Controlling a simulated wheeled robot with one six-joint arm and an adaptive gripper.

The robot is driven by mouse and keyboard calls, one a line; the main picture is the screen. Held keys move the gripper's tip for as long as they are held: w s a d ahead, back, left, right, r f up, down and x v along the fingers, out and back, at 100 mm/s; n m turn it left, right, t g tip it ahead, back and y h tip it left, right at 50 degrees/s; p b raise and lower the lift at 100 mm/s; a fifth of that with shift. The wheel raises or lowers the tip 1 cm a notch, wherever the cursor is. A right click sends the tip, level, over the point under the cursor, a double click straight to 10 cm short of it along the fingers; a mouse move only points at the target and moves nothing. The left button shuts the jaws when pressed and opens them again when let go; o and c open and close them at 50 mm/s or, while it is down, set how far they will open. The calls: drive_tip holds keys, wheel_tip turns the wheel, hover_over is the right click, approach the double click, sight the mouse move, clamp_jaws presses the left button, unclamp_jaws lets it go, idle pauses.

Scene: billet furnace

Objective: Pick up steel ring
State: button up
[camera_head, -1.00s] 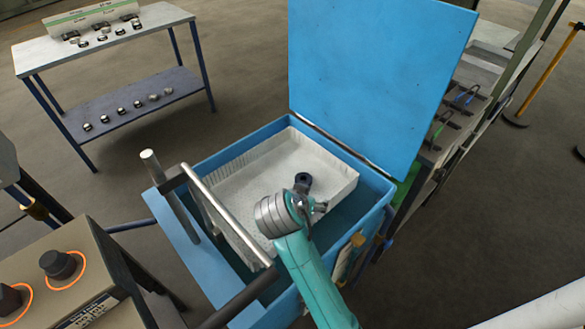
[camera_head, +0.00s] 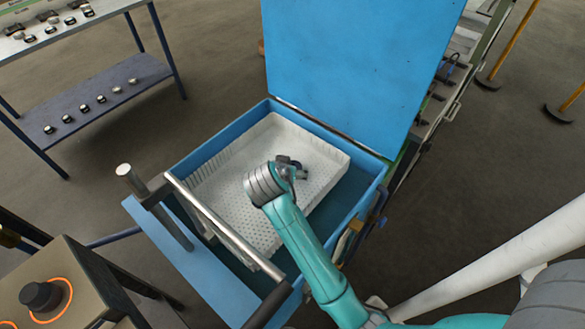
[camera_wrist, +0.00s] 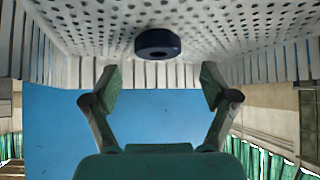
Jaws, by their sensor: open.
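The steel ring (camera_wrist: 158,43) is a dark blue-black ring lying on the perforated white floor of a basket. In the wrist view it is at the top centre, beyond the fingertips and apart from them. My gripper (camera_wrist: 160,85) is open and empty, its two fingers spread wide. In the head view my gripper (camera_head: 291,168) is over the white basket (camera_head: 240,205). The ring cannot be clearly made out in the head view, where my gripper and wrist cover that part of the basket.
The basket sits inside a blue box (camera_head: 212,145) with its blue lid (camera_head: 350,65) raised behind. A metal bar (camera_head: 222,222) runs along the left side. A control panel (camera_head: 45,285) is at lower left. A shelf table (camera_head: 100,95) with small metal parts stands at upper left.

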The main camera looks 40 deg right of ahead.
drive_tip(key=shift+x, duration=2.2)
drive_tip(key=shift+s, duration=0.1)
drive_tip(key=c, duration=1.6)
drive_tip(key=shift+r, duration=0.1)
wheel_tip(320, 180, up, 10)
drive_tip(key=shift+f, duration=0.1)
